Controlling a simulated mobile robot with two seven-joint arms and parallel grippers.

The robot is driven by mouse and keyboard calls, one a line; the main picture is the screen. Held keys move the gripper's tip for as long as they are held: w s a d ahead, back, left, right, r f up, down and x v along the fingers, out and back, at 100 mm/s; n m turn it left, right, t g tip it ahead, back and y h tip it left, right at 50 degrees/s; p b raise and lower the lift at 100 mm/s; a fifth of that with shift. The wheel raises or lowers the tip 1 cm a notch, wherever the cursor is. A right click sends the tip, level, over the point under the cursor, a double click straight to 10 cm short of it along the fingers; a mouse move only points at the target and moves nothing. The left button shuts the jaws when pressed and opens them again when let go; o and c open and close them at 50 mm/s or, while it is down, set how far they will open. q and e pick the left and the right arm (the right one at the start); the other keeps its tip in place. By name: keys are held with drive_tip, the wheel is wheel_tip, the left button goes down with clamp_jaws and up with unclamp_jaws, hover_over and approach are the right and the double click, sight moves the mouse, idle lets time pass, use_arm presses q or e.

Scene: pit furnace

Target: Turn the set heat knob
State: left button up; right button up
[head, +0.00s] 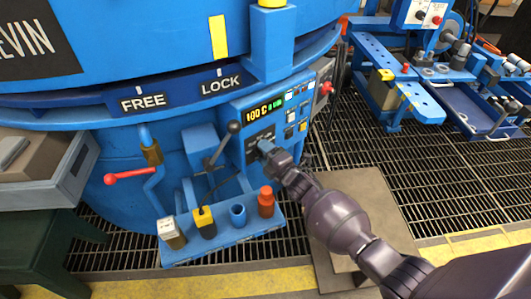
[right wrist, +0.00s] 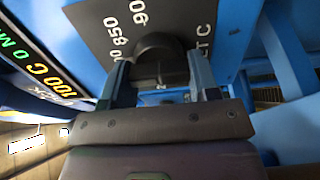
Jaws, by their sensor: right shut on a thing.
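The set heat knob (right wrist: 157,47) is a dark round knob on a dark plate with white markings, among them 850, in the right wrist view. My right gripper (right wrist: 161,68) has one finger on each side of it and is shut on it. In the head view my right gripper (head: 264,148) is at the lower part of the blue control panel (head: 237,129), and it hides the knob there. My left gripper is in neither view.
A lit display (head: 264,112) is above the knob. A black-balled lever (head: 234,127) stands just left of the panel. Below is a blue shelf (head: 222,247) with several small holders. A red-handled valve (head: 130,175) is further left. Open grating lies to the right.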

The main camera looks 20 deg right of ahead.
idle(0.3)
drive_tip(key=o, duration=0.9)
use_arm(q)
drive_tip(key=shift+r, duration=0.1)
use_arm(e)
drive_tip(key=shift+s, duration=0.1)
use_arm(q)
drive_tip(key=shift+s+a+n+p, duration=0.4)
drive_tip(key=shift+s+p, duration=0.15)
drive_tip(key=shift+p, duration=0.7)
use_arm(e)
drive_tip(key=v, duration=1)
drive_tip(key=shift+s+d, duration=0.15)
drive_tip(key=shift+s, duration=0.15)
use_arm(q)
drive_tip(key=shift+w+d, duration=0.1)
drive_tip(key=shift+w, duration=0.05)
